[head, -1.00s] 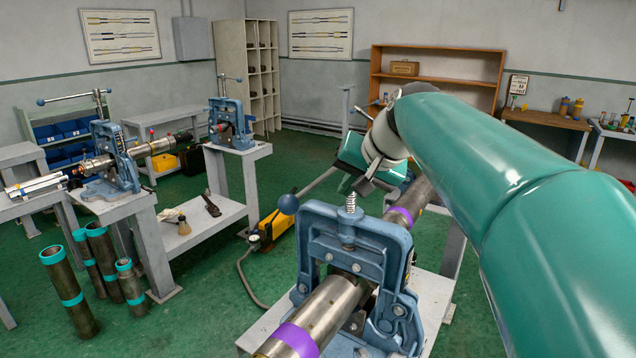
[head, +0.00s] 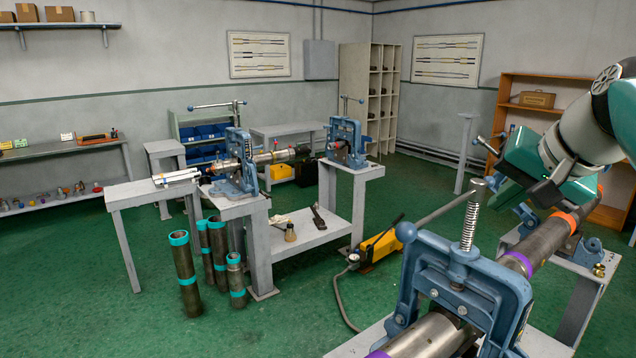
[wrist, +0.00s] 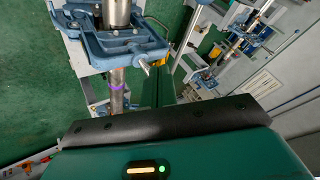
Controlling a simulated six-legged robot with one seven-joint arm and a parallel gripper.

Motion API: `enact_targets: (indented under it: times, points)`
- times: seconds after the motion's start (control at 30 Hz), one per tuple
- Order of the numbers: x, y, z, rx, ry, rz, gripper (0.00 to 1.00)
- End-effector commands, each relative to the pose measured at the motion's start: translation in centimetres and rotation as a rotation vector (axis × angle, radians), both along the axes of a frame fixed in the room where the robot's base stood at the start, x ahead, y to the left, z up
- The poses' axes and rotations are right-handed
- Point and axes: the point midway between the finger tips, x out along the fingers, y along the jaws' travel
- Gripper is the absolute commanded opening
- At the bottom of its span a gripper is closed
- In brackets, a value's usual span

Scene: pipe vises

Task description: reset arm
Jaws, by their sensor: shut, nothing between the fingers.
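My gripper (head: 515,172) is a teal block at the end of my arm at the right of the head view. It is shut and empty, held in the air beyond and right of the near blue pipe vise (head: 462,285). The vise clamps a steel pipe (head: 425,338) with a purple band, which runs on behind it to the right with an orange band. In the wrist view, the gripper's dark edge and teal body fill the lower part, and a blue vise (wrist: 115,45) with a pipe lies beyond it. The fingertips are not clearly seen.
Two blue vises (head: 235,160) with a pipe stand on grey benches at the middle left. Dark pipes with teal bands (head: 185,275) stand on the green floor. A yellow hand pump (head: 380,245) with a hose lies nearby. Floor at the left front is clear.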

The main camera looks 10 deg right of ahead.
Motion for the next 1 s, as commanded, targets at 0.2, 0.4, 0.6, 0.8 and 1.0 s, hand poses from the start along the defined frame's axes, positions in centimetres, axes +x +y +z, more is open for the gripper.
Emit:
enact_targets:
  times: [0.2,0.4,0.6,0.8,1.0]
  points:
    - [-0.4,5.5,-5.3,-0.056,0.048,0.127,0.0]
    - [-3.2,13.9,-14.9,-0.21,0.12,0.345,0.0]
    - [-6.9,18.8,-23.1,-0.372,0.168,0.519,0.0]
    - [-8.1,19.7,-25.6,-0.428,0.181,0.57,0.0]
    - [-8.1,19.7,-25.6,-0.428,0.181,0.57,0.0]
